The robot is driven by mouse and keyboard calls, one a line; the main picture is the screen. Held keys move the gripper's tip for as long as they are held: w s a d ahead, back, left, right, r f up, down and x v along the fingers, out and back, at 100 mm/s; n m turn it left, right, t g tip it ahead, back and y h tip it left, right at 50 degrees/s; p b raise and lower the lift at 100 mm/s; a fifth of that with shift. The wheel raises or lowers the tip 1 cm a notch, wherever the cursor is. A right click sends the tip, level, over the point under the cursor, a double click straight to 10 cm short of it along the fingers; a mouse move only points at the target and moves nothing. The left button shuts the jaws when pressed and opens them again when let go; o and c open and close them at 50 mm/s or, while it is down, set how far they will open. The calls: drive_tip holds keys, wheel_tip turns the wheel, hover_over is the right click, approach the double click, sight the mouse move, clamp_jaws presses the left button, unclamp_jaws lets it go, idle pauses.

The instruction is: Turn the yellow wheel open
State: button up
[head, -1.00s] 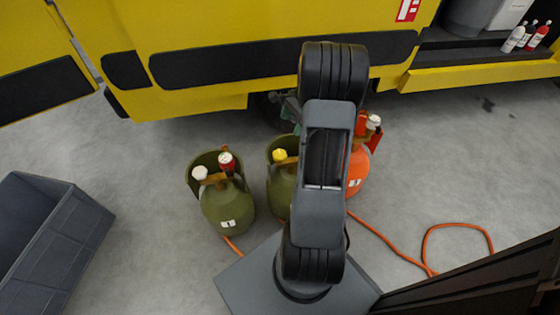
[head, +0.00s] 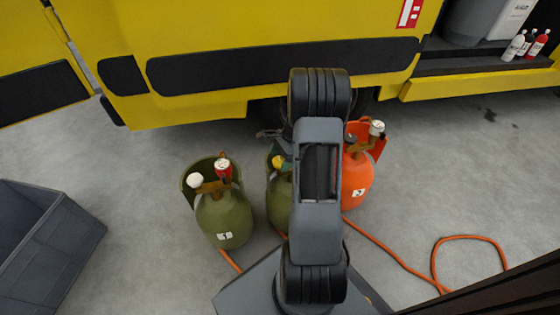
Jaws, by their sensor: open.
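The yellow wheel (head: 277,161) sits on top of the middle green cylinder (head: 279,200), whose right side is hidden behind my arm. My gripper (head: 268,135) shows only in part, as a grey piece to the left of my arm, just beyond the yellow wheel in the picture. The jaws are open, and most of the gripper is hidden by the arm. I cannot tell whether it touches the wheel.
A left green cylinder (head: 224,216) carries a white wheel (head: 195,181) and a red wheel (head: 223,167). An orange cylinder (head: 357,178) stands right of my arm. An orange hose (head: 392,254) lies on the floor. A yellow truck (head: 210,30) stands behind, a grey crate (head: 45,235) at left.

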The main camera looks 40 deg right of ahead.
drive_tip(key=shift+f, duration=0.15)
drive_tip(key=c, duration=0.9)
